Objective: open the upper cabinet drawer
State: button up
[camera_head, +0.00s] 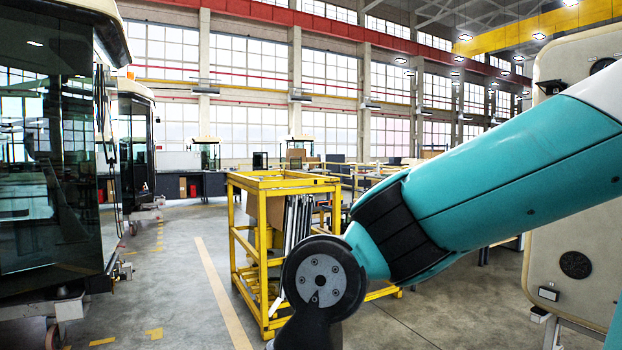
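I cannot make out the upper cabinet drawer in this view. Dark grey bench or cabinet units (205,184) stand far back at the left of centre, too small to tell any drawers. My teal arm comes in from the right and bends down at a black round joint near the bottom centre. My gripper is below the picture edge and out of view. The arm hides part of the floor and the things behind it.
A yellow frame trolley (238,258) with upright grey panels (294,222) stands just behind my arm. Glazed cabs (50,150) line the left. A large beige panel (572,235) stands at right. The floor (175,270) between cabs and trolley is mostly clear.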

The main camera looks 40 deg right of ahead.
aim_at(216, 176)
jog(key=z, duration=0.35)
jog(key=i, duration=11.7)
